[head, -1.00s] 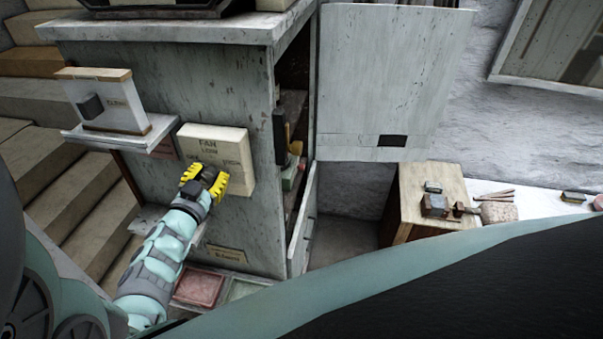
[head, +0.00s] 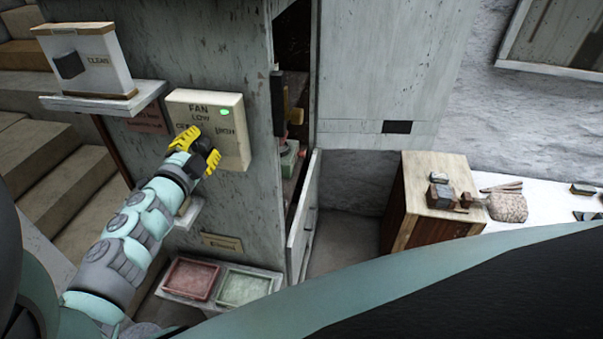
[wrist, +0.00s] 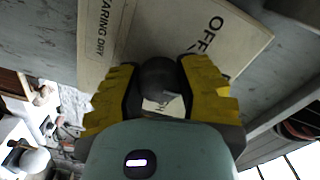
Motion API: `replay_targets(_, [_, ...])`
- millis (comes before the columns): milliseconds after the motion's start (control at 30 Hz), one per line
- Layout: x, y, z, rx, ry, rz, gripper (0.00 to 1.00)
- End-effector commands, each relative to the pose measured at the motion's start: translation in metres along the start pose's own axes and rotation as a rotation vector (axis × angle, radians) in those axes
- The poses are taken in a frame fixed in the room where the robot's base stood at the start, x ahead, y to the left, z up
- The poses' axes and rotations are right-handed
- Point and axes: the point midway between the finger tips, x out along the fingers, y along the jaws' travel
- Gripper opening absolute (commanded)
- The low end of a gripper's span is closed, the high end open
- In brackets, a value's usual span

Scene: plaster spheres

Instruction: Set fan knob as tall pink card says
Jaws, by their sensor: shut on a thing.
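The cream fan box (head: 232,155) is on the grey cabinet side, marked FAN, LOW and HIGH, with a lit green lamp (head: 224,112). "OFF" lettering shows on the box in the wrist view (wrist: 240,45). My gripper (head: 197,150) is at the lower part of the box face. In the wrist view, its yellow fingers (wrist: 160,85) are shut on the dark round fan knob (wrist: 160,72). The knob's pointer setting cannot be made out. No tall pink card is clear; a small reddish label (head: 148,122) left of the box is unreadable.
Red (head: 190,280) and green (head: 243,288) trays are below. The cabinet door (head: 303,215) stands open at right. A wooden stand (head: 420,215) holds small blocks.

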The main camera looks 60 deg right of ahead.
Motion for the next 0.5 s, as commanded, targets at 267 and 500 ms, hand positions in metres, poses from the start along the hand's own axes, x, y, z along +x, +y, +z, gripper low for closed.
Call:
replay_targets(267, [0.0002,0.0011,0.0002,0.036,0.0,0.002,0.0])
replay_targets(500, [0.0001,0.0009,0.0003,0.036,-0.001,0.002,0.0])
